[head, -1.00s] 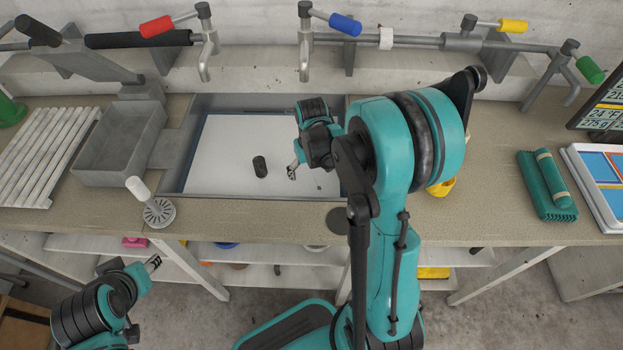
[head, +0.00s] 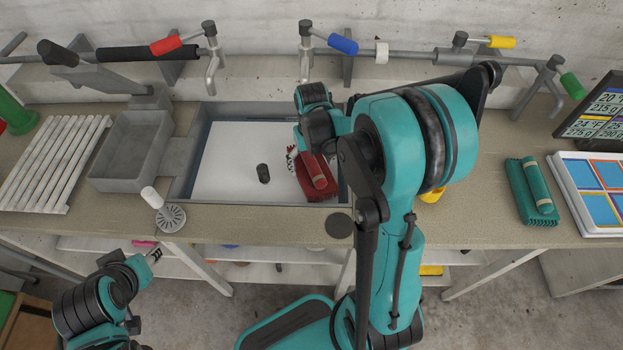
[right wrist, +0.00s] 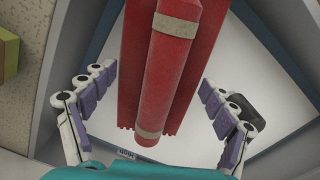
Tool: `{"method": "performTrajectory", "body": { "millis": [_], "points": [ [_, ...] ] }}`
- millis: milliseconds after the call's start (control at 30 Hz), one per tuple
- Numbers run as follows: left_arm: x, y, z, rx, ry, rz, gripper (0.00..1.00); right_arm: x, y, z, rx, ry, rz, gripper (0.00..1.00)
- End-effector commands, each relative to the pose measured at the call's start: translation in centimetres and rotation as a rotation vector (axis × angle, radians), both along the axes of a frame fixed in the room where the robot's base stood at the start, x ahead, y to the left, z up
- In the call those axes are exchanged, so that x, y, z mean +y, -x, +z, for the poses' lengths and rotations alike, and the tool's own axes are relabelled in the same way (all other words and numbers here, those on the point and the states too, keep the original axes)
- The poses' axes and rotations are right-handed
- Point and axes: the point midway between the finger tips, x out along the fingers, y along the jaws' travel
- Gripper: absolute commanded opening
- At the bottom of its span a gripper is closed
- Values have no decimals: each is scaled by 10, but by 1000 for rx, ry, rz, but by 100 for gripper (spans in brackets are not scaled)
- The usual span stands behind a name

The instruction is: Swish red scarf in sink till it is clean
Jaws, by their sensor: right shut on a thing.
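The red scarf (head: 311,181), a folded red cloth with a roll along its top, is at the right side of the sink (head: 187,165), over its pale inside. My right gripper (head: 296,158) is shut on the scarf from above, partly hidden by its own arm. In the right wrist view the scarf (right wrist: 172,70) lies between the two purple-padded fingers, and the roll has pale bands. I cannot tell how high it is held. My left gripper (head: 154,256) is low at the left, below the counter edge, away from the sink; its opening is too small to judge.
A small black cylinder (head: 263,173) stands in the sink. Left are a grey basin (head: 100,178), a slatted white rack (head: 50,165) and a round drain strainer (head: 171,217). Taps with coloured handles line the back. A green folded cloth (head: 520,190) lies right; the counter between is mostly clear.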

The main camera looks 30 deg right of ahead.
Motion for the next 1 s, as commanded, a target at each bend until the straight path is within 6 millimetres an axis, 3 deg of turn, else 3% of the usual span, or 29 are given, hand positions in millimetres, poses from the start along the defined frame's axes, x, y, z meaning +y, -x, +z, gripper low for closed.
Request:
{"method": "performTrajectory", "body": {
  "millis": [33,700,1000],
  "points": [
    [0,0,9,0,0,0,40,0,0,11,0,0,0,49],
    [0,0,74,0,0,0,40,0,0,95,0,0,0,49],
    [0,0,87,0,0,0,40,0,0,113,0,0,0,49]
  ]
}}
